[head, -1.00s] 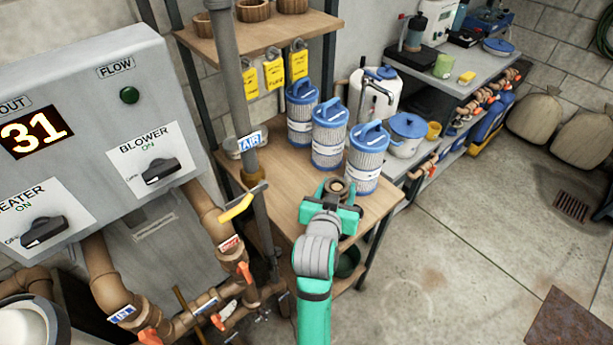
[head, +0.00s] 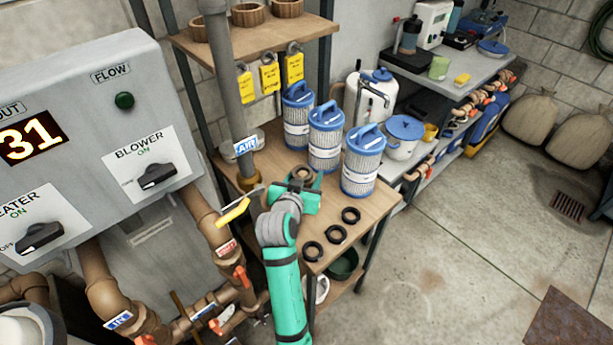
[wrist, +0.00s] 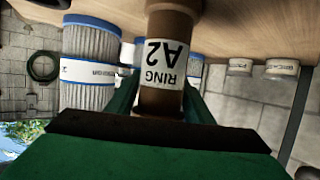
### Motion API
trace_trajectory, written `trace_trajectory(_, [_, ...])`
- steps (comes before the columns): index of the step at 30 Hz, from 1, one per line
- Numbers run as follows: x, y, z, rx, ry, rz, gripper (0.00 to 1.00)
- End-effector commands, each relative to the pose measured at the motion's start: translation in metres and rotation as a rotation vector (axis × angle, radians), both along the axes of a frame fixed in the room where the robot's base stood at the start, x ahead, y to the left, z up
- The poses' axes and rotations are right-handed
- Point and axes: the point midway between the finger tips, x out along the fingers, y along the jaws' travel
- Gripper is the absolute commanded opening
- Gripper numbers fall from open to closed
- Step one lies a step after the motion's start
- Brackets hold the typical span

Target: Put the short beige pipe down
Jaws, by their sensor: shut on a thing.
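My gripper (head: 297,190) is over the wooden table, left of the filter cartridges. It is shut on the short beige pipe (head: 303,174), whose round open end shows between the jaws. In the wrist view, which looks upside down, the pipe (wrist: 166,62) is brown with a white label reading "RING A2". Its flared end reaches toward the wooden tabletop (wrist: 240,20). I cannot tell whether it touches. The table (head: 385,205) is bare near its right front edge.
Several blue-topped cartridges, one nearest here (head: 362,165), stand behind and right of my gripper. The grey air pipe (head: 235,90) and a yellow-handled valve (head: 233,212) are close on the left.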

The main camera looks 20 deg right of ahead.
Motion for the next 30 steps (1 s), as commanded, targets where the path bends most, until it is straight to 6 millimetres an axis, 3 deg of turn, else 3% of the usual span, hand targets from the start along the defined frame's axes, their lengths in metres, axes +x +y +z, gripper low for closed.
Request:
trace_trajectory(11, [0.000, 0.000, -0.003, 0.000, -0.001, 0.000, 0.13])
trace_trajectory(12, [0.000, 0.000, -0.003, 0.000, -0.001, 0.000, 0.57])
trace_trajectory(14, [0.000, 0.000, -0.003, 0.000, -0.001, 0.000, 0.66])
trace_trajectory(25, [-0.001, 0.001, 0.001, 0.000, -0.002, 0.001, 0.66])
trace_trajectory(30, [-0.018, 0.014, 0.008, -0.001, -0.002, 0.002, 0.66])
